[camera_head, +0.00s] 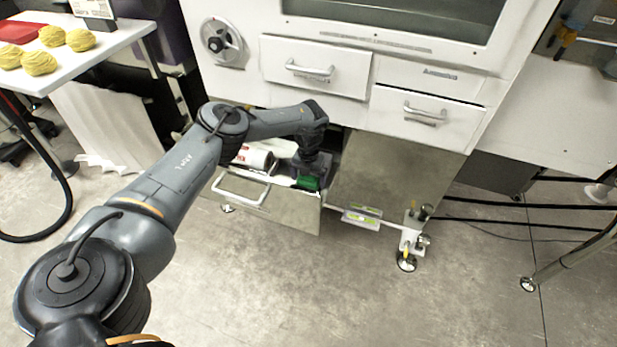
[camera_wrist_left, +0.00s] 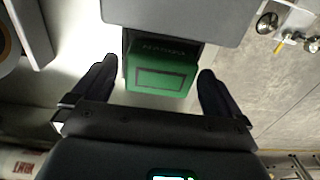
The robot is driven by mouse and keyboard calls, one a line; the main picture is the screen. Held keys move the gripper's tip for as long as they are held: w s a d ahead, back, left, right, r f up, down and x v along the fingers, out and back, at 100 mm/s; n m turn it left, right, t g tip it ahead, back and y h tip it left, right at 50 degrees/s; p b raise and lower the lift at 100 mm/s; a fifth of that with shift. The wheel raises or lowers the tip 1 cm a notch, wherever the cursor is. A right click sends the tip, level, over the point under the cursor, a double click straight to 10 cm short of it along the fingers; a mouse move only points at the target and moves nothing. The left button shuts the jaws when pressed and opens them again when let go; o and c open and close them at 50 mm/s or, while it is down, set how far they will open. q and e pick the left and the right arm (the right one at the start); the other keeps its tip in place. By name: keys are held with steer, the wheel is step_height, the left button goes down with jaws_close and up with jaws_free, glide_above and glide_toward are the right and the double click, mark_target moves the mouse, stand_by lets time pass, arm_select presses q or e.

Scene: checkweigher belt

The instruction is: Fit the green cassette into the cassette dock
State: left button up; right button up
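The green cassette (camera_wrist_left: 161,72) shows in the left wrist view, its far end against a dark housing under a grey block. I cannot tell whether this housing is the cassette dock, or how deep the cassette sits in it. My left gripper (camera_wrist_left: 158,76) is open. Its two dark fingers stand on either side of the cassette, with visible gaps to it. In the head view the green cassette (camera_head: 308,183) shows below my left wrist, at the open lower drawer (camera_head: 285,208). My left gripper's fingers are hidden there. My right gripper is in no view.
A white container with red print (camera_head: 258,158) lies in the open drawer. Two closed drawers (camera_head: 314,68) (camera_head: 425,108) are above. A caster foot (camera_head: 406,258) stands to the right. A table with yellow yarn balls (camera_head: 39,63) is at upper left. The floor in front is clear.

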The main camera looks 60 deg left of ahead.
arm_select(q)
step_height(320, 180, up, 11)
steer(key=p, duration=0.6)
steer(key=shift+d+f, duration=0.1)
steer(key=shift+f, duration=0.05)
